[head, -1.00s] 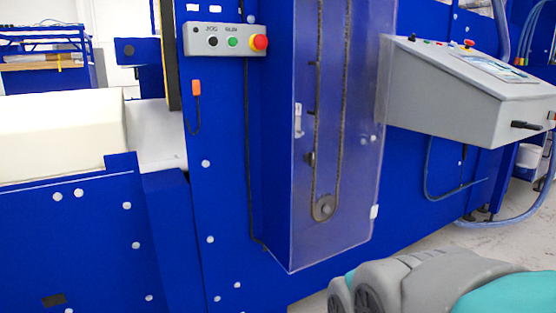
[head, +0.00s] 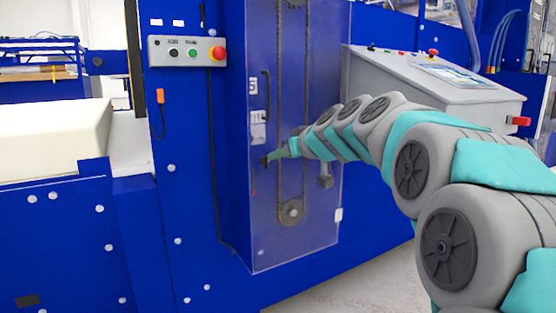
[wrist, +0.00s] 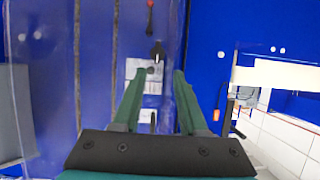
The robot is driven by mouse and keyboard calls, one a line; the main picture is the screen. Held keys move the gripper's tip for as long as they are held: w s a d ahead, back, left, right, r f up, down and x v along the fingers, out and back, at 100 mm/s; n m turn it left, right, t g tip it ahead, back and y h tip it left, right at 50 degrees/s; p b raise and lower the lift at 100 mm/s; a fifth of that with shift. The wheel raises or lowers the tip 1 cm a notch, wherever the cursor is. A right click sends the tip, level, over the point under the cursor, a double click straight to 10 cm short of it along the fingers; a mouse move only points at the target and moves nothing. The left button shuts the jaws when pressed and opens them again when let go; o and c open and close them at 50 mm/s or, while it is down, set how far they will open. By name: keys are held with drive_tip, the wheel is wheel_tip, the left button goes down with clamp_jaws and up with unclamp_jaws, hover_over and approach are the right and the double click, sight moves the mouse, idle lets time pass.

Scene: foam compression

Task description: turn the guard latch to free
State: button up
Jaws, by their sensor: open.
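The clear guard (head: 318,215) covers a chain on the blue machine and looks closed. A small black knob, apparently the guard latch (wrist: 157,52), stands out in the wrist view beside a pale plate (wrist: 132,68). In the head view the plate (head: 258,130) sits on the guard's left side; the latch there is small and hard to separate from my fingertips. My gripper (head: 274,157) reaches it from the right. In the wrist view its green fingers (wrist: 160,76) are apart and empty, with the knob just beyond the gap. I cannot tell contact or the latch's setting.
A black handle (head: 266,95) is above the plate in the head view. A button box (head: 188,52) with a red stop button is at upper left. A grey console (head: 430,95) stands behind my arm. White foam (head: 50,138) lies at left. Floor is open below.

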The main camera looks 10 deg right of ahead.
sight(266, 162)
drive_tip(key=x, duration=0.8)
drive_tip(key=shift+d+r+p, duration=0.15)
drive_tip(key=shift+r+p, duration=0.15)
drive_tip(key=shift+p, duration=0.1)
drive_tip(key=shift+w, duration=0.1)
clamp_jaws()
